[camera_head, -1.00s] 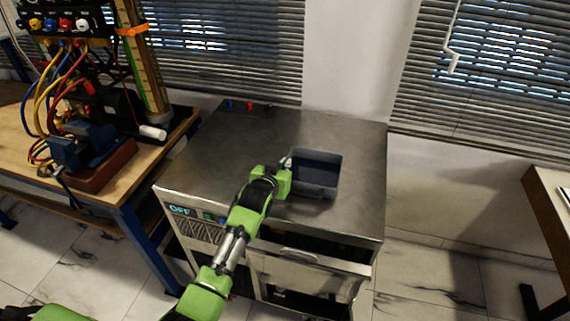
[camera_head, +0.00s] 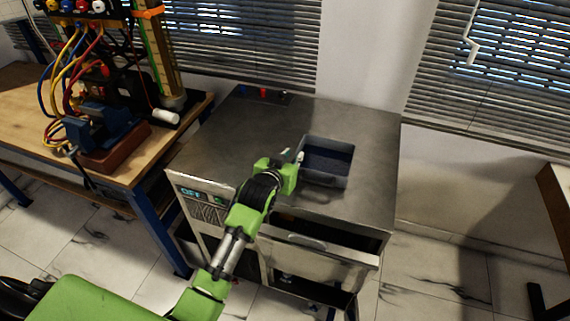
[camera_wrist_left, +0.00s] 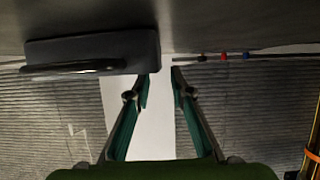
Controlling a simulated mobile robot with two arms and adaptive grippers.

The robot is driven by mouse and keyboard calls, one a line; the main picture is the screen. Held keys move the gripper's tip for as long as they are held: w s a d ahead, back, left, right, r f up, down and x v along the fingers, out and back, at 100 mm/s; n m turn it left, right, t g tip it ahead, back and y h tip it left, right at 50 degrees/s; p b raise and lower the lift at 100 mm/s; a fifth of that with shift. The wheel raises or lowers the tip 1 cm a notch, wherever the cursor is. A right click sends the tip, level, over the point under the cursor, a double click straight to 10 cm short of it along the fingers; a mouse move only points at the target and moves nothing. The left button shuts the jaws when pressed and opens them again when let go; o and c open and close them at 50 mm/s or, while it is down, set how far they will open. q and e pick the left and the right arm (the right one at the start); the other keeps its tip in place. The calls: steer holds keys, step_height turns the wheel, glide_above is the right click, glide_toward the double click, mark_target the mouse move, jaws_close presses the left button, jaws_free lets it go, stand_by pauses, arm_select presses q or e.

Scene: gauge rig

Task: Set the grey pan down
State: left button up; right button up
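The grey pan (camera_head: 325,178), a dark rectangular tub, rests upright on the metal top of the cabinet (camera_head: 240,130), right of its middle. My left gripper (camera_head: 297,158) is at the pan's left side, low over the top. In the left wrist view the fingers (camera_wrist_left: 162,78) are apart, with nothing between them. There the pan (camera_wrist_left: 130,45) shows at the upper left, beside the fingers, with a rounded handle (camera_wrist_left: 75,69) on its near side. Whether a finger touches the pan I cannot tell. My right gripper is not in view.
A wooden bench (camera_head: 25,95) with a cabled rig and a blue vise (camera_head: 97,128) stands at the left. A drawer (camera_head: 318,245) under the cabinet top is partly open. Small red and blue knobs (camera_head: 263,92) sit at the back edge. The left half of the top is clear.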

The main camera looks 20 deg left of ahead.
arm_select(q)
steer(key=v, duration=0.7)
stand_by(0.4)
